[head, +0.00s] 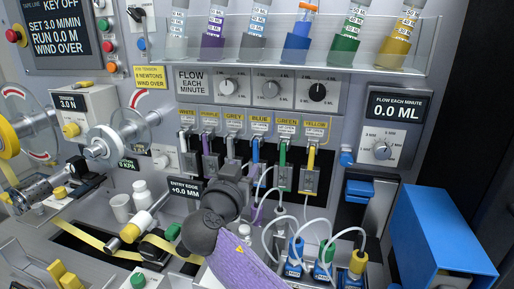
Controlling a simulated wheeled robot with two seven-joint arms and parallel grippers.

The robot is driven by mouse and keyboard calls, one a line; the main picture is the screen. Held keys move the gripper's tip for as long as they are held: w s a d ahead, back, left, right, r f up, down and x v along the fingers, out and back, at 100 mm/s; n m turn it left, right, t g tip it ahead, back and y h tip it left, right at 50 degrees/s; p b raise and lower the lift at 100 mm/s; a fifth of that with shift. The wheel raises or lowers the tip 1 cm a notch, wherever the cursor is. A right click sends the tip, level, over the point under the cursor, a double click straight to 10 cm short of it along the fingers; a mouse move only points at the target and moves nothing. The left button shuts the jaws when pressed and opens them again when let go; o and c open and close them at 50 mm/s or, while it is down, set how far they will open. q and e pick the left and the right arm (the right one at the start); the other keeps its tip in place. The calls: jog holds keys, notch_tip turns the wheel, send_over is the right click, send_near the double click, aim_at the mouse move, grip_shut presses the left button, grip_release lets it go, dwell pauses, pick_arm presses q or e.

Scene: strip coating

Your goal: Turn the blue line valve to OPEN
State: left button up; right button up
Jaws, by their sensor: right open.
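The blue line valve (256,151) is under the BLUE label in a row of several valves on the panel. Its blue lever stands roughly upright. My right gripper (243,172) is in front of the row, just left of and below the blue lever, near the grey valve. It is open, and no thing shows held in it. My dark wrist hides the lower part of the grey valve. I cannot tell whether a finger touches the blue lever. My left gripper is not in view.
The grey valve (231,147) and green valve (282,154) stand close on either side of the blue one. White tubes loop below to several small bottles (294,262). A clear rack (330,62) of coloured vials hangs above. A blue box (438,240) stands at right.

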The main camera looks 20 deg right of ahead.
aim_at(255, 151)
jog(key=b+x, duration=0.1)
jog(key=x, duration=0.7)
jog(key=shift+c, duration=0.3)
grip_shut()
